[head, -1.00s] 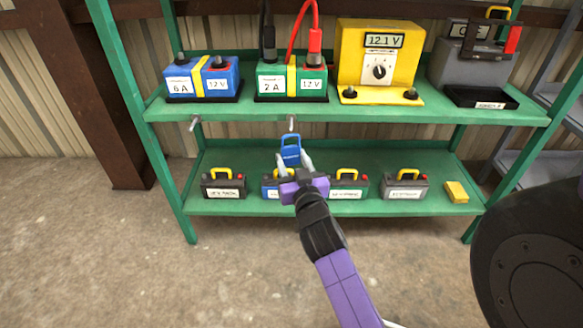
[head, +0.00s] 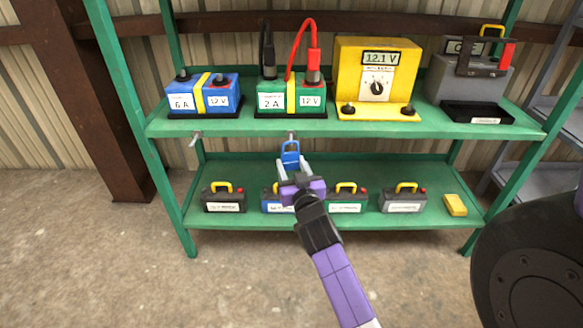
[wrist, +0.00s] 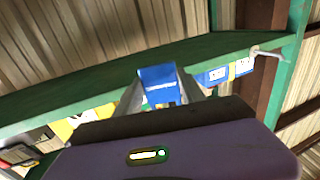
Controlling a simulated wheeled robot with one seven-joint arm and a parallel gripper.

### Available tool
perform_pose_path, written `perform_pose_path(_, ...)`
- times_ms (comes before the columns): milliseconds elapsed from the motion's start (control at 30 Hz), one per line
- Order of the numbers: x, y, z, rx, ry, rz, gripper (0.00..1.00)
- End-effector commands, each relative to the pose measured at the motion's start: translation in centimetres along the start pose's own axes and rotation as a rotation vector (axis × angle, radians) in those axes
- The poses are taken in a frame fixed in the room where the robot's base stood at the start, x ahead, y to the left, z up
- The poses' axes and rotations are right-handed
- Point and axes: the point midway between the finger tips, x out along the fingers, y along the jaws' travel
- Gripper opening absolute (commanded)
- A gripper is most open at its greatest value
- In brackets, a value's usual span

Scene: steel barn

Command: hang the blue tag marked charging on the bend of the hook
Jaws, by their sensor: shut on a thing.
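The blue tag (head: 290,160), with an open loop on top, is held upright by my gripper (head: 292,176), which is shut on its lower part. In the wrist view the tag (wrist: 161,84) is between the two fingers (wrist: 160,92); its marking is not readable. A metal hook (head: 291,135) sticks out from the upper shelf's front edge, just above the tag's loop in the head view. I cannot tell whether they touch. Another hook (head: 195,138) is further left, under the blue charger; a hook (wrist: 266,52) also shows at right in the wrist view.
The green shelf (head: 420,130) carries a blue charger (head: 205,97), a green charger (head: 290,98) with clamps, a yellow meter (head: 378,75) and a grey unit (head: 470,75). Several batteries and a yellow block (head: 455,205) sit on the lower shelf. A dark wheel (head: 530,250) is at right.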

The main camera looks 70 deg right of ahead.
Motion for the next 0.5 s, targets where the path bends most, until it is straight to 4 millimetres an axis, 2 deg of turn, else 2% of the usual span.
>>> perform_pose_path(500,2.8,0.8,0.2,0.001,0.0,0.001,0.24)
